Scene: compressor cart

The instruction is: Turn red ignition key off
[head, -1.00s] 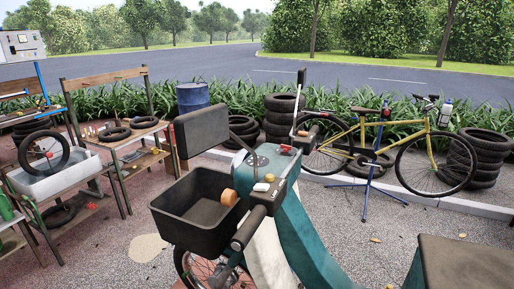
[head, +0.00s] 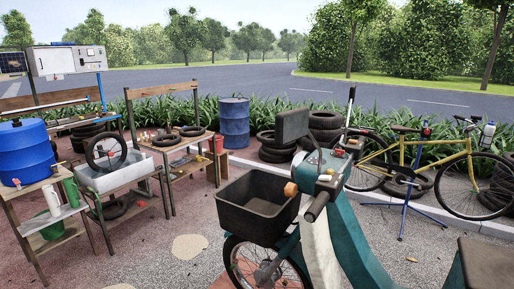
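A teal scooter (head: 318,243) with a black front basket (head: 257,205) stands at the lower right of the middle in the head view. A small red part (head: 339,153) shows on top of its teal handlebar housing. It may be the red ignition key, but it is too small to tell its shape or which way it is turned. A dark handlebar grip (head: 317,206) points toward me, beside an orange part (head: 290,189). My gripper is not in view.
Wooden benches with a grey basin (head: 112,175), a blue barrel (head: 23,150) and tools stand at the left. A yellow bicycle (head: 437,160) on a blue stand and stacked tyres are behind on the right. Open paving lies between the benches and the scooter.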

